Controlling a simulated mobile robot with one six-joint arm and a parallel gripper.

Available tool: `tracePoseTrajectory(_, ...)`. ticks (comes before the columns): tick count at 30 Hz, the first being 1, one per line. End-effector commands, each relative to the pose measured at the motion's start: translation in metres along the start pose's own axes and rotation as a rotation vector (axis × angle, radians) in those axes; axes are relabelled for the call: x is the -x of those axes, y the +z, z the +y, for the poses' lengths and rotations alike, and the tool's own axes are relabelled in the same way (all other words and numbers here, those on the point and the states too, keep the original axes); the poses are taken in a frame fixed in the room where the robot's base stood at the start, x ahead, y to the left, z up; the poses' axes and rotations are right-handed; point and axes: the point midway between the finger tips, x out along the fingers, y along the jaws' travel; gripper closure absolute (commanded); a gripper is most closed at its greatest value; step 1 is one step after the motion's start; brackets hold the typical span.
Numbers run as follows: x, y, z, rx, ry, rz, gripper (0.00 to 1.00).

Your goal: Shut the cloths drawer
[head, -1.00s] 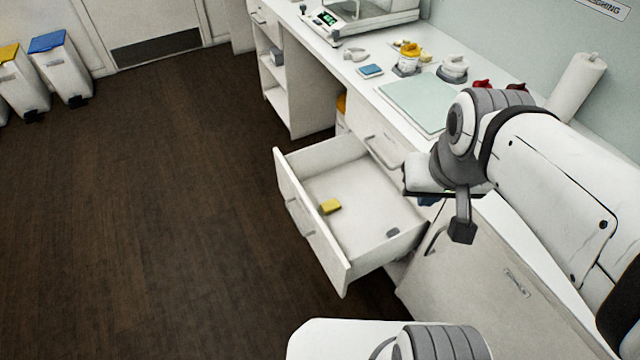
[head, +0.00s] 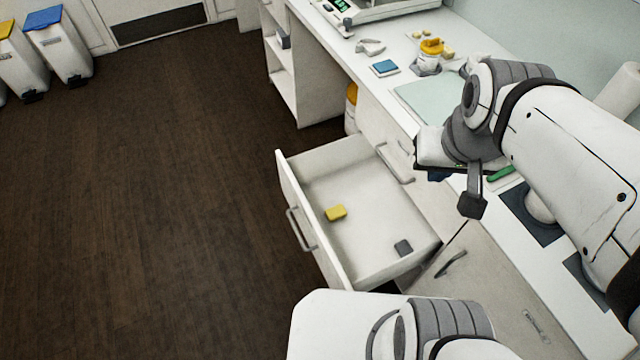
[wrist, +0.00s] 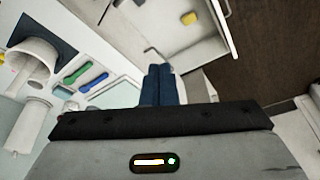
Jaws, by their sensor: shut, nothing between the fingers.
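The open drawer (head: 352,239) is pulled far out from the white counter in the head view. A yellow sponge or cloth (head: 336,212) and a small dark grey item (head: 403,247) lie inside it. Its front has a grey bar handle (head: 301,230). In the wrist view, the drawer (wrist: 205,45) shows at the top, with the yellow item (wrist: 189,18) in it. My gripper's dark blue fingers (wrist: 160,78) are together and empty, apart from the drawer in that view. In the head view the fingers are mostly hidden behind my wrist, above the counter edge.
A closed drawer with a handle (head: 395,163) and a cupboard door with a handle (head: 451,263) are beside the open drawer. The counter holds a pale green mat (head: 418,98), a blue pad (head: 384,67) and a scale (head: 345,12). The dark floor (head: 170,200) left of the drawer is clear.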

Motion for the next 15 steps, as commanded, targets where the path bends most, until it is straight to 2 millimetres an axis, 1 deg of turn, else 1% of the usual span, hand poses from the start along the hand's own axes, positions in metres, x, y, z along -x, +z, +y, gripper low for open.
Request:
tracePoseTrajectory(5, 0.000, 0.000, 0.000, 0.000, 0.000, 0.000, 1.00)
tracePoseTrajectory(8, -0.006, 0.001, -0.003, 0.021, 0.000, -0.009, 1.00)
tracePoseTrajectory(11, -0.025, 0.004, -0.010, 0.095, 0.002, -0.041, 1.00)
tracePoseTrajectory(14, -0.056, 0.008, -0.023, 0.236, 0.010, -0.097, 1.00)
tracePoseTrajectory(15, -0.070, 0.010, -0.031, 0.309, 0.014, -0.124, 1.00)
